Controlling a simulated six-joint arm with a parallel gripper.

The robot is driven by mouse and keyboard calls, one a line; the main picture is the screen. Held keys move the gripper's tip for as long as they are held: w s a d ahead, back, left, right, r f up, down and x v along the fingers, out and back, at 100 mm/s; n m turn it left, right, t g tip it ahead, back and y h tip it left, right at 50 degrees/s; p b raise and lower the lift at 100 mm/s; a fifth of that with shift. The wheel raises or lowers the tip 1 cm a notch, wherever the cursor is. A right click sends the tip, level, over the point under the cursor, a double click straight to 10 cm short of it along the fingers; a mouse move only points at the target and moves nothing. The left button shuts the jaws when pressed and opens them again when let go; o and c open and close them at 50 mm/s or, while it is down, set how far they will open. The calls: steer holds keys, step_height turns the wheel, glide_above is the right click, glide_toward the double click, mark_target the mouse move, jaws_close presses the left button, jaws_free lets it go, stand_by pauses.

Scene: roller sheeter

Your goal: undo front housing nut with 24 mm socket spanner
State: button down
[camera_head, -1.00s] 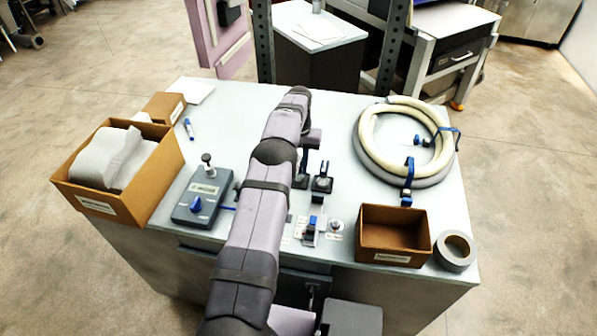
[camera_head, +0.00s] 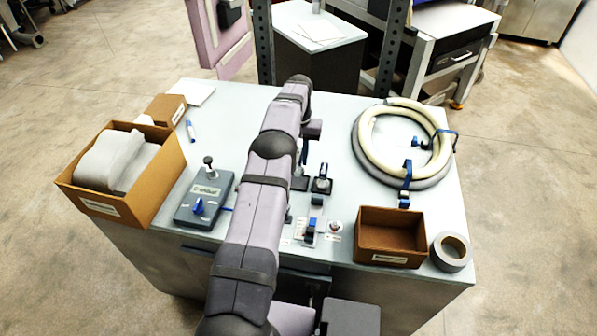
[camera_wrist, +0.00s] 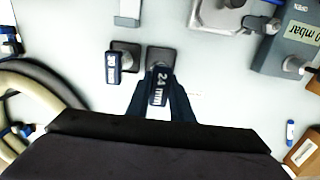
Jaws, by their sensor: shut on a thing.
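My gripper (camera_wrist: 160,105) is shut on the 24 mm socket spanner (camera_wrist: 158,86), a dark tool with "24 mm" on its top, in the wrist view. It is over or beside a dark square base (camera_wrist: 162,56); I cannot tell how far above it. A second dark socket tool with a blue labelled top (camera_wrist: 113,66) stands to its left in the wrist view; it also shows in the head view (camera_head: 321,180). In the head view my arm largely hides my gripper (camera_head: 302,170). I cannot identify the front housing nut with certainty.
A grey gauge box with a blue knob (camera_head: 199,206) stands left of my arm. Small blue-handled fittings (camera_head: 311,232) are near the front edge. A brown open box (camera_head: 391,240), a tape roll (camera_head: 451,253) and a coiled hose (camera_head: 362,165) are on the right. A carton (camera_head: 150,195) stands at left.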

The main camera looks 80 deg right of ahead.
steer(key=shift+r, duration=0.1)
steer(key=c, duration=2.1)
jaws_free()
jaws_close()
steer(key=shift+r, duration=0.1)
steer(key=shift+w+a+r+b, duration=0.1)
steer(key=shift+a+r+b, duration=0.2)
steer(key=shift+r+b, duration=0.25)
steer(key=a+r+b, duration=0.3)
steer(key=a, duration=0.4)
steer(key=w+a+r+b, duration=0.1)
steer(key=a+r+b, duration=0.2)
steer(key=a, duration=0.4)
steer(key=shift+a+r+b, duration=0.3)
steer(key=shift+a+r, duration=0.1)
steer(key=shift+r, duration=0.4)
